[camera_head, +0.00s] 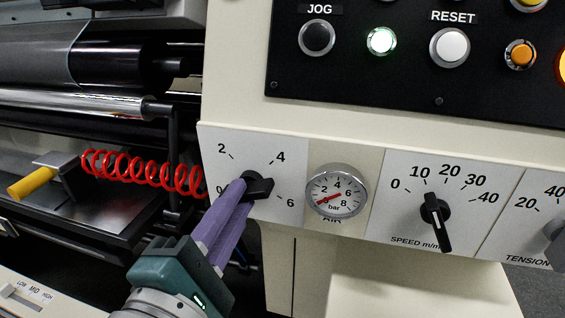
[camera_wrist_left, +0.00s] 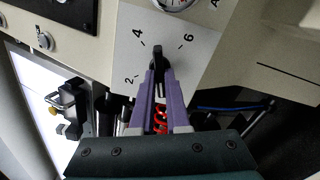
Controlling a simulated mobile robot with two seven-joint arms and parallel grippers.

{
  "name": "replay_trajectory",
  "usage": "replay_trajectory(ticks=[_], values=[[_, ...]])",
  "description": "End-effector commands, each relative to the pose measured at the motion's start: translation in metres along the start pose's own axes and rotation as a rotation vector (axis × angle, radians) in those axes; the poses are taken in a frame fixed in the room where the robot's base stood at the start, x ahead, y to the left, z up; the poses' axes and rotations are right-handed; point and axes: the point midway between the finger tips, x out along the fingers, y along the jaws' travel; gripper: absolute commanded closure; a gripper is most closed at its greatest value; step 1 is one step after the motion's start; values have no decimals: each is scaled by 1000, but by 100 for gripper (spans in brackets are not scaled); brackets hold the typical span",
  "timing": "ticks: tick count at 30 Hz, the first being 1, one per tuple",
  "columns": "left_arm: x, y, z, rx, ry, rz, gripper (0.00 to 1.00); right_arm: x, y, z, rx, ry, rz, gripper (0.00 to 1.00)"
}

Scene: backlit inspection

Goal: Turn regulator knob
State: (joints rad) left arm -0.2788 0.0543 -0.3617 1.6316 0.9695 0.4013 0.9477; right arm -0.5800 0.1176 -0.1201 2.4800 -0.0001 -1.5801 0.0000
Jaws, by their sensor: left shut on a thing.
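The black regulator knob (camera_head: 262,188) is on a white dial plate (camera_head: 281,152) marked 0, 2, 4 and 6. My left gripper (camera_head: 247,186) reaches up from below with its purple fingers and is shut on the knob, hiding part of it. In the left wrist view, the knob (camera_wrist_left: 157,57) sits between the purple fingertips (camera_wrist_left: 160,73). The round air gauge (camera_head: 337,191), marked in bar, is just right of the plate. Its red needle points to the lower left, near the low end. My right gripper is not in view.
A speed knob (camera_head: 435,222) and part of a tension knob (camera_head: 556,238) are farther right. Above is a black panel (camera_head: 350,78) with buttons. A red coiled hose (camera_head: 140,168) and a yellow handle (camera_head: 30,185) lie left, near dark rollers (camera_head: 125,65).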

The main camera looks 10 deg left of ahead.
Motion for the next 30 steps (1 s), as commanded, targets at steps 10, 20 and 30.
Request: replay_trajectory(ticks=[10,20,30], values=[[0,-1,0,-152,-1,0,100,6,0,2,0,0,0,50],[0,0,0,-183,0,-1,100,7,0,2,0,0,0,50],[0,0,0,-183,0,0,76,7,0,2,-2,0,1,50]])
